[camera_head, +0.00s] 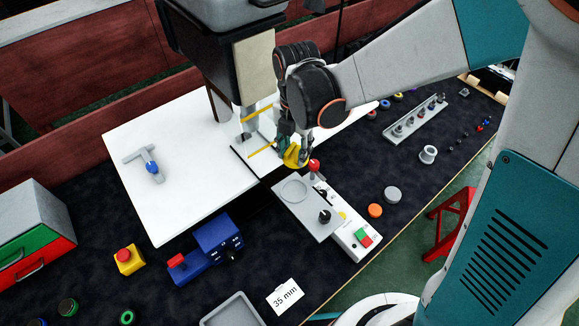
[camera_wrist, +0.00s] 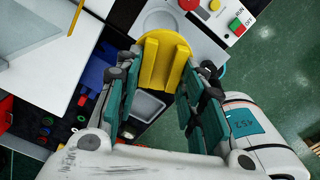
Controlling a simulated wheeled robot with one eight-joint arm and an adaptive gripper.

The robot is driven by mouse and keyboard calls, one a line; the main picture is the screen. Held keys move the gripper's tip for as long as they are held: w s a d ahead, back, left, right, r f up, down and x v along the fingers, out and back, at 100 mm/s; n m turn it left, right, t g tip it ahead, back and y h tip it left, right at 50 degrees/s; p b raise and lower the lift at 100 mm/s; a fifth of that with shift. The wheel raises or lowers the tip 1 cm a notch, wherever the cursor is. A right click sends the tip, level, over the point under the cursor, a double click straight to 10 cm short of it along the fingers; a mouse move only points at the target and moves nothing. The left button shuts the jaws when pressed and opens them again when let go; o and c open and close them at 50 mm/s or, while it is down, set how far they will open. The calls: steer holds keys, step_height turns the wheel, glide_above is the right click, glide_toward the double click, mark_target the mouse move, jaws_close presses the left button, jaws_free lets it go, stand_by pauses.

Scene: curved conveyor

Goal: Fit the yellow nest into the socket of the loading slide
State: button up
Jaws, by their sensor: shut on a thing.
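My gripper (camera_head: 287,141) is shut on the yellow nest (camera_head: 296,157) and holds it in the air near the far left end of the loading slide (camera_head: 312,222). The slide is a grey plate with a round socket (camera_head: 294,189) and a black knob (camera_head: 325,216). In the wrist view, the nest (camera_wrist: 165,62) is a round yellow piece with two upright walls between my teal finger pads (camera_wrist: 165,85). The socket (camera_wrist: 160,20) shows just beyond the nest, partly hidden by it. The nest appears apart from the socket.
A white table (camera_head: 190,170) and a press column (camera_head: 250,118) stand behind. An orange disc (camera_head: 375,210) and a grey disc (camera_head: 392,194) lie to the right.

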mark_target(294, 156)
step_height(294, 156, down, 17)
steer(key=b, duration=0.9)
steer(key=shift+w+r+b, duration=0.1)
steer(key=shift+r+b, duration=0.05)
steer(key=shift+b, duration=0.25)
steer(key=shift+f, duration=0.2)
steer(key=o, duration=1.1)
steer(key=shift+r, duration=0.1)
steer(key=shift+c, duration=0.2)
steer(key=shift+r, duration=0.15)
step_height(294, 156, up, 12)
steer(key=p, duration=0.8)
